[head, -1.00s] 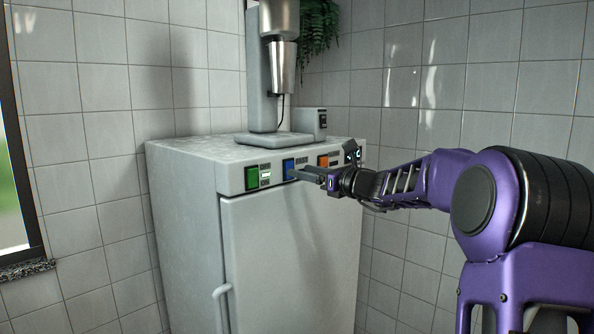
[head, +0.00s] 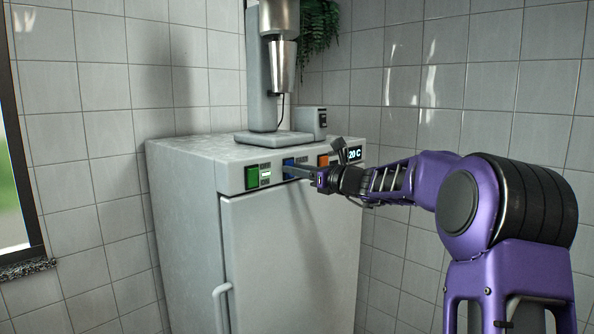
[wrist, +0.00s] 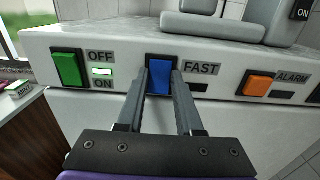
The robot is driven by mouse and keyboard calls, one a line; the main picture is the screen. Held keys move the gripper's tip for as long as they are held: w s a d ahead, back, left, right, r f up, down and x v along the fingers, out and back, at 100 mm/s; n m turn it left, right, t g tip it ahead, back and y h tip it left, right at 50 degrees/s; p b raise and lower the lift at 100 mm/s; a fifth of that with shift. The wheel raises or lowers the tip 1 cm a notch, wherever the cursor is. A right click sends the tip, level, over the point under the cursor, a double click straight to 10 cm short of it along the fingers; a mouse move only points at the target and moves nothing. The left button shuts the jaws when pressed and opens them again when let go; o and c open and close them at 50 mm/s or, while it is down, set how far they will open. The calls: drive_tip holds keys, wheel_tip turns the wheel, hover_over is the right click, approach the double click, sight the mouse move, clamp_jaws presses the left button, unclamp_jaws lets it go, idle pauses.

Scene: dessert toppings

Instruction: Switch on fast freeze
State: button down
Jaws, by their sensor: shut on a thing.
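The blue fast switch (wrist: 160,80) is on the front panel of the white freezer (head: 290,265), with the label FAST to its right. The small indicator (wrist: 198,88) below that label is dark. My gripper (wrist: 160,72) has its two grey fingers at the left and right edges of the blue switch and is shut on it. In the head view my gripper (head: 288,168) reaches the panel from the right and partly hides the blue switch (head: 288,162).
A green switch (wrist: 67,68) with a lit indicator (wrist: 102,72) is to the left. An orange switch (wrist: 258,84) labelled ALARM and a display (head: 355,154) reading 20 C are to the right. A mixer (head: 263,100) stands on top.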

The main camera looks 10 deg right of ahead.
drive_tip(key=shift+f, duration=0.1)
drive_tip(key=shift+f+t+y+b, duration=0.3)
drive_tip(key=shift+t+y+b, duration=0.75)
drive_tip(key=shift+b, duration=1.35)
drive_tip(key=c, duration=0.6)
unclamp_jaws()
drive_tip(key=shift+o, duration=0.2)
